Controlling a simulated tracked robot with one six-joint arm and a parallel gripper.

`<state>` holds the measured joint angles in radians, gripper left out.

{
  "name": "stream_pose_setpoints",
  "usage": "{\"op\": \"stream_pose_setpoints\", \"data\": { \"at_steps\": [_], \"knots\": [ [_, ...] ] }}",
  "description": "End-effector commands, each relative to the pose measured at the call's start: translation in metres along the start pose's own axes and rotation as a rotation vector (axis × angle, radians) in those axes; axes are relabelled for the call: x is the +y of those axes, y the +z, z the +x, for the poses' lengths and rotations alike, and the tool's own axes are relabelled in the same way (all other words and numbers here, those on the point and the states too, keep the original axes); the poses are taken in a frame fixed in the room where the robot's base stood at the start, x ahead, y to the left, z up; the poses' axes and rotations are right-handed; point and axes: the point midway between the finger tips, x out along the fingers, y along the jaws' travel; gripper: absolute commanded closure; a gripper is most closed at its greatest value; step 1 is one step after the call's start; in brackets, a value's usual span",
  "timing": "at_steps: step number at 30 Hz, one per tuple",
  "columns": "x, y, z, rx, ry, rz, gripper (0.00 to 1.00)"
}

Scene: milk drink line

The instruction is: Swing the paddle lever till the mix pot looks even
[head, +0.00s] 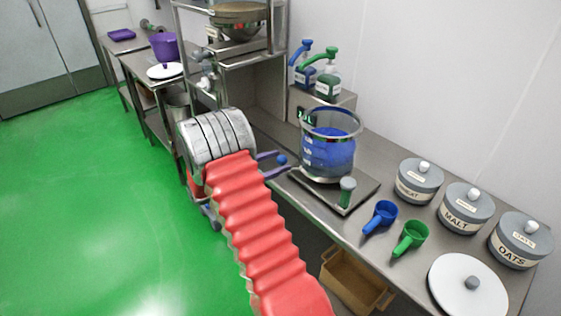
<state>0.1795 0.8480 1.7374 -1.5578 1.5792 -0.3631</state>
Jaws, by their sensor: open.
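The mix pot (328,150) is a clear vessel with a metal rim, holding blue contents, on a flat metal base (325,196) near the bench's front edge. Whether the mix is even cannot be told. A small blue ball knob (282,160) shows at the pot's left; it may be the paddle lever's end. A grey-green knob (347,188) stands at the base's front corner. My gripper (274,164) is open, its purple fingers left of the pot, with the blue knob at or between their tips. Contact cannot be told. The paddle inside is not clearly visible.
Blue (381,215) and green (411,238) scoops, labelled tubs (468,208) and a white lid (467,286) lie to the right on the bench. Pump bottles (328,85) stand behind the pot. A cardboard box (352,282) sits below. Green floor (100,210) is clear at left.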

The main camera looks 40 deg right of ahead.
Motion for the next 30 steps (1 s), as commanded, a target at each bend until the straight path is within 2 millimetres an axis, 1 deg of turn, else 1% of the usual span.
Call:
{"op": "stream_pose_setpoints", "data": {
  "at_steps": [1, 12, 18, 22, 30],
  "knots": [
    [0.001, 0.0, -0.009, 0.001, 0.003, 0.0, 0.53],
    [0.001, -0.001, -0.075, 0.001, 0.005, 0.0, 0.53],
    [0.001, -0.001, -0.104, 0.0, 0.004, 0.001, 0.53],
    [0.001, -0.001, -0.114, 0.001, 0.003, -0.001, 0.53],
    [0.0, -0.001, -0.116, 0.001, 0.002, -0.001, 0.53]
  ]
}}
